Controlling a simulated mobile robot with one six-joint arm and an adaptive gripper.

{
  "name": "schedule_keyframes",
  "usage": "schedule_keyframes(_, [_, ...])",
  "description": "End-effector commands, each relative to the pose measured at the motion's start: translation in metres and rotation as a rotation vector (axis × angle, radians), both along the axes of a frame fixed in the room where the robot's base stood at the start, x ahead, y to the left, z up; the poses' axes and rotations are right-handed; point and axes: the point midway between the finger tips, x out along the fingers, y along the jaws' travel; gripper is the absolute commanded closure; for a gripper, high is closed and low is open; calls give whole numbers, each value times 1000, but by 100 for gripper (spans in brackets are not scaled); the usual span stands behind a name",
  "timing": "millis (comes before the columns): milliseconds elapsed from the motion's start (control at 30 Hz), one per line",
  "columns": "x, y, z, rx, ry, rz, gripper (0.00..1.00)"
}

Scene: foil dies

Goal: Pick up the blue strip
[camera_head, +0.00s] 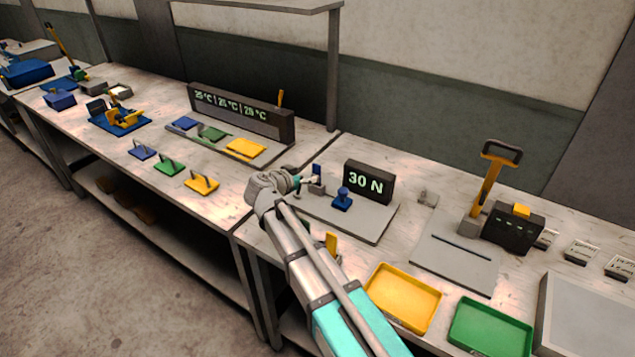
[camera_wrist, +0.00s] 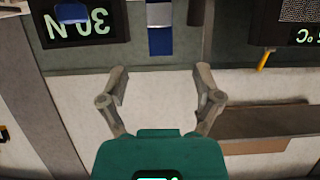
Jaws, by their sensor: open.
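A blue strip (camera_wrist: 160,40) shows at the top middle of the wrist view, beside the upside-down 30 N display. In the head view a small upright blue piece (camera_head: 317,171), which looks like the same strip, stands at the left end of the grey test plate. My gripper (camera_wrist: 161,80) is open and empty. Its two fingers stand apart, with the strip beyond the gap between them. In the head view my gripper (camera_head: 299,182) is just left of the blue piece and partly overlaps its surroundings. I cannot tell the exact gap.
The 30 N display (camera_head: 368,182) and a blue knob-like piece (camera_head: 342,199) stand on the plate (camera_head: 375,226). A yellow tray (camera_head: 403,296) and a green tray (camera_head: 490,328) lie at the front. A long temperature display (camera_head: 240,115) stands on the left bench.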

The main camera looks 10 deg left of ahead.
Motion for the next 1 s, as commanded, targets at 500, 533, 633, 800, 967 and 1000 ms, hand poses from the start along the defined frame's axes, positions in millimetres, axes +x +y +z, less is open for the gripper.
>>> schedule_keyframes(500, [26, -10, -11, 1, 1, -1, 17])
schedule_keyframes(533, [26, -10, -11, 1, 1, -1, 17])
schedule_keyframes(633, [26, -10, -11, 1, 1, -1, 17])
schedule_keyframes(800, [32, -12, -16, 0, 1, -2, 17])
schedule_keyframes(967, [47, -16, -25, 1, 1, -4, 17])
schedule_keyframes(1000, [51, -18, -27, 1, 1, -4, 17])
